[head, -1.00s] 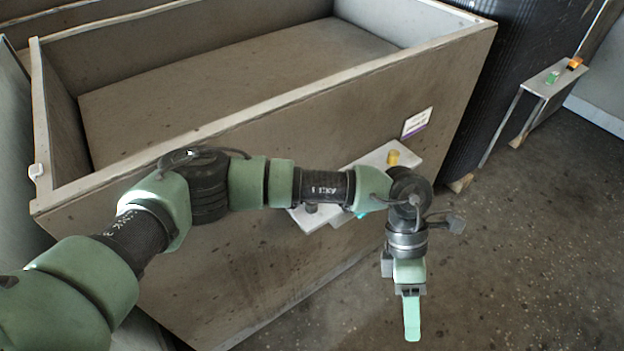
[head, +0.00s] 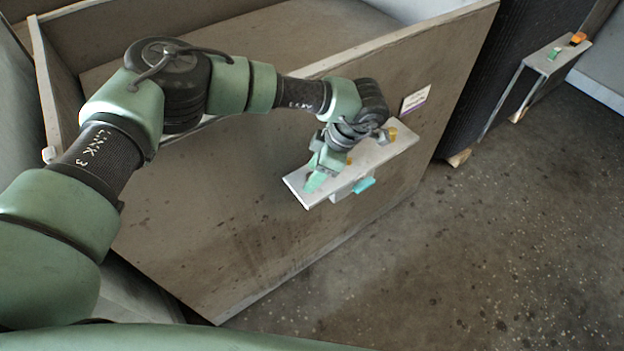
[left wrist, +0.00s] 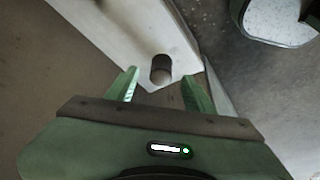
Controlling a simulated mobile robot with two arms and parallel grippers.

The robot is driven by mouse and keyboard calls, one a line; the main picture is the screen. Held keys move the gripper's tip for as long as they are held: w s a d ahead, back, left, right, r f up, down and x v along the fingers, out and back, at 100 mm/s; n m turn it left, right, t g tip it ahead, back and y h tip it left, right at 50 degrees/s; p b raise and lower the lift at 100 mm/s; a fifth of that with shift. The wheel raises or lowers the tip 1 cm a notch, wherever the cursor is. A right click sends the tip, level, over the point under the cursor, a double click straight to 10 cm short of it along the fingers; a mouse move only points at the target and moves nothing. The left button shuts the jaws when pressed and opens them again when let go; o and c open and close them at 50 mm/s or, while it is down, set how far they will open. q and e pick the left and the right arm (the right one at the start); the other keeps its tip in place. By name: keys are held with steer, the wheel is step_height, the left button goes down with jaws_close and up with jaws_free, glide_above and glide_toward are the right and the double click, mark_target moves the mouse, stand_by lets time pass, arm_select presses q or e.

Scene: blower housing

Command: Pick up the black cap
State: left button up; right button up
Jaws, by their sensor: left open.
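The black cap (left wrist: 161,68) is a small dark cylinder near the end of a pale shelf in the left wrist view. In the head view it cannot be made out behind my left gripper (head: 317,179). The gripper is open and points down at the left end of the shelf (head: 372,157). In the left wrist view its green fingers stand apart, one on each side of the cap as seen from there. Nothing shows gripped between them. I cannot tell whether the fingertips are level with the cap. My right gripper is not in view.
A yellow cap (head: 393,134) stands farther right on the shelf. A teal piece (head: 364,185) sits at the shelf's front edge. The shelf is on the side of a large brown bin (head: 230,240). Another shelf (head: 547,57) holds green and orange pieces. The floor at right is clear.

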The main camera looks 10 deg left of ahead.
arm_select(q)
steer(key=shift+x, duration=0.9)
jaws_close()
steer(key=shift+d, duration=0.1)
steer(key=shift+r, duration=0.15)
step_height(320, 180, up, 20)
steer(key=p, duration=1)
